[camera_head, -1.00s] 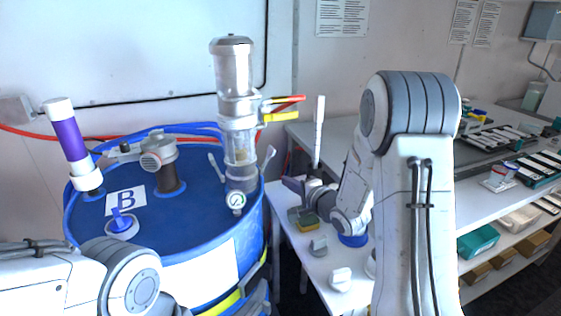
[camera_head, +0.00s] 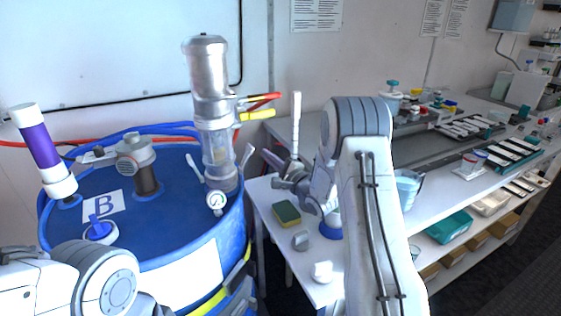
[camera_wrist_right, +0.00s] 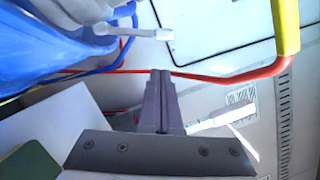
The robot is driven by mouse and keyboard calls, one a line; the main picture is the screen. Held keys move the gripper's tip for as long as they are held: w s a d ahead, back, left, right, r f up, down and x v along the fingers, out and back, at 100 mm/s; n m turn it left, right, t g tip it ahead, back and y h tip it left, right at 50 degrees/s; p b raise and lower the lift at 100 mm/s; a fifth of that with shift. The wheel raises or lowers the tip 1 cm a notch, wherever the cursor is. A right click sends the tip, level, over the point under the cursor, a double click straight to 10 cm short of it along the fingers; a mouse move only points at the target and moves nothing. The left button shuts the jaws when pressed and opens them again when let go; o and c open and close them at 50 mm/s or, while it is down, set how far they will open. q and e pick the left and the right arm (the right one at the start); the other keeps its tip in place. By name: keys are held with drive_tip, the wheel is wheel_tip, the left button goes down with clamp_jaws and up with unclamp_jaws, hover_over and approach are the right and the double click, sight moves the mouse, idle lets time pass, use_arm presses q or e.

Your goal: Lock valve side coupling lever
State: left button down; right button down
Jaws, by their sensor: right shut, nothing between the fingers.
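The clear proportioner cylinder (camera_head: 217,148) stands upright on the blue drum, with a gauge (camera_head: 216,199) at its foot. Pale coupling levers stick out at its base, one on the left (camera_head: 195,168) and one on the right (camera_head: 246,156); both tilt up and outward. My right gripper (camera_head: 282,170) is right of the right lever, apart from it. In the right wrist view its fingers (camera_wrist_right: 163,100) are together and empty, and a pale lever (camera_wrist_right: 138,32) shows above them. The left gripper is out of view; only my left arm shows.
Red and yellow valve handles (camera_head: 256,115) project right from the cylinder. A tall white stick (camera_head: 296,122) rises behind my right gripper. A sponge (camera_head: 286,213) and small pale blocks lie on the white table. A white-purple bottle (camera_head: 42,150) stands on the drum (camera_head: 180,225).

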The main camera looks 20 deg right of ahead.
sight(254, 149)
drive_tip(key=shift+s+a+r, duration=0.1)
drive_tip(key=shift+a+r, duration=0.25)
drive_tip(key=shift+a, duration=0.25)
drive_tip(key=shift+a+r, duration=0.35)
drive_tip(key=shift+a, duration=0.25)
drive_tip(key=shift+a+r+n+p, duration=0.25)
drive_tip(key=shift+r+n+p, duration=0.15)
drive_tip(key=shift+n+p, duration=0.15)
drive_tip(key=shift+a+r, duration=0.2)
drive_tip(key=shift+a, duration=0.2)
drive_tip(key=shift+d, duration=0.1)
